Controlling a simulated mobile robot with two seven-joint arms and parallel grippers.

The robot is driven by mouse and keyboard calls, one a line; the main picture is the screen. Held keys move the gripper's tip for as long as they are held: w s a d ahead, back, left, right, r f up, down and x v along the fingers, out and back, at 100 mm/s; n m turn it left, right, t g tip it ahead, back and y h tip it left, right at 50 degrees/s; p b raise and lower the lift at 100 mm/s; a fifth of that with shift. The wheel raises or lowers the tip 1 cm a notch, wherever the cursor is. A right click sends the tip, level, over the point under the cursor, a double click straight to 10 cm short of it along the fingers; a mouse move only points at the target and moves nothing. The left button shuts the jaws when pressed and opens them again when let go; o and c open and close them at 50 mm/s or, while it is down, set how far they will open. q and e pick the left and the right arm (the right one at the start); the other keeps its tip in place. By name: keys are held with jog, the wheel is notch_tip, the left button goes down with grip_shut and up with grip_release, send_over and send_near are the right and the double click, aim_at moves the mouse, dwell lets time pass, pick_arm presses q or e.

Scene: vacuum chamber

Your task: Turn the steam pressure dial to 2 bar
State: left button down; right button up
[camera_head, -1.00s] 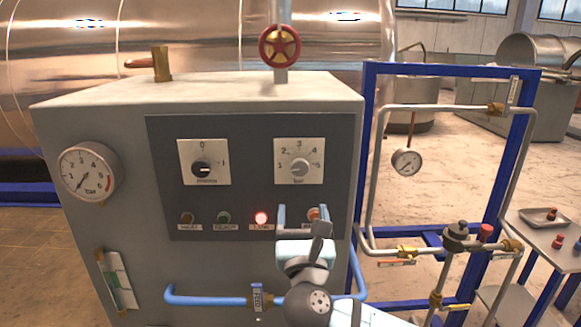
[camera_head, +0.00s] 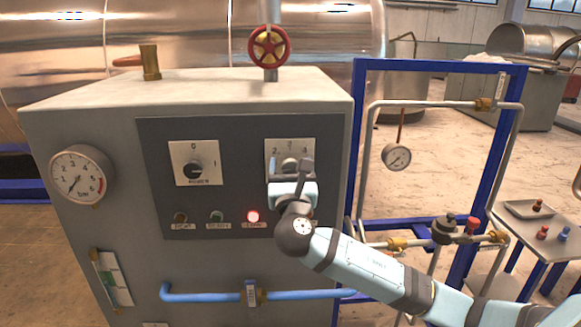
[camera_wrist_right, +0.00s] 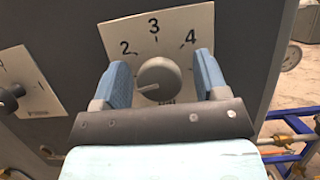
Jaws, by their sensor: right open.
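The steam pressure dial is a grey round knob on a white square plate with numbers (camera_head: 304,146), at the right of the dark panel. In the right wrist view the dial knob (camera_wrist_right: 158,80) shows clearly, with its mark pointing left and slightly down, below the number 2. My right gripper (camera_head: 289,170) is in front of the dial and hides much of it in the head view. Its two blue fingers stand open on either side of the knob, with visible gaps and nothing held. My left gripper is not in view.
A power switch (camera_head: 196,167) sits left of the dial, above a row of lamps with one red lamp (camera_head: 253,216) lit. A gauge (camera_head: 80,175) is at the cabinet's left. A blue pipe frame (camera_head: 358,130) stands close on the right. A red valve wheel (camera_head: 269,46) is above.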

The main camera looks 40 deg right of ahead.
jog(key=c, duration=0.9)
jog(key=shift+m+g+h, duration=0.3)
jog(key=shift+m, duration=0.3)
jog(key=m+g+h, duration=0.1)
jog(key=m, duration=0.1)
jog(key=m+h+b, duration=0.1)
jog(key=m, duration=0.2)
jog(key=shift+f+g+b, duration=0.1)
jog(key=shift+g+b, duration=0.2)
jog(key=shift+g, duration=0.1)
jog(key=m+g, duration=0.1)
jog(key=m, duration=0.2)
jog(key=m+g+h, duration=0.1)
jog(key=m+g, duration=0.1)
jog(key=m, duration=0.2)
jog(key=shift+h+b, duration=0.3)
jog(key=shift+m, duration=0.4)
jog(key=o, duration=0.9)
